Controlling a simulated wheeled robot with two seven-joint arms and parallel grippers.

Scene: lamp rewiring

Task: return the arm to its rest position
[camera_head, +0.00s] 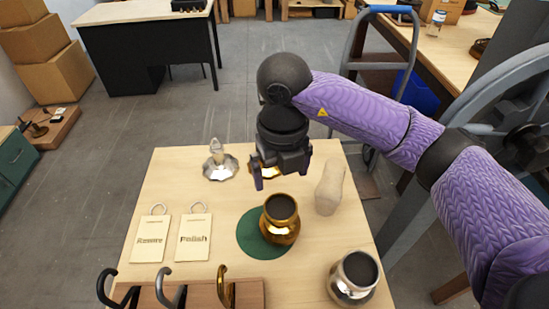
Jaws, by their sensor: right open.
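My right arm, in a purple sleeve, reaches in from the right in the head view. Its gripper (282,175) points down above the back half of the wooden table (180,178). The jaws are open, and I see nothing held between them. A gold-coloured piece (262,170) is partly hidden behind the gripper. A brass pot-shaped lamp body (280,222) stands upright on a round green mat (250,244), in front of and apart from the gripper. My left gripper is out of view.
A silver pot-shaped body (353,278), a beige rounded piece (329,190) and a silver fluted piece (220,166) stand on the table. "Rewire" (150,240) and "Polish" (194,238) tags lie left. A hook rack (200,293) edges the front. A cart frame (350,60) stands behind my arm.

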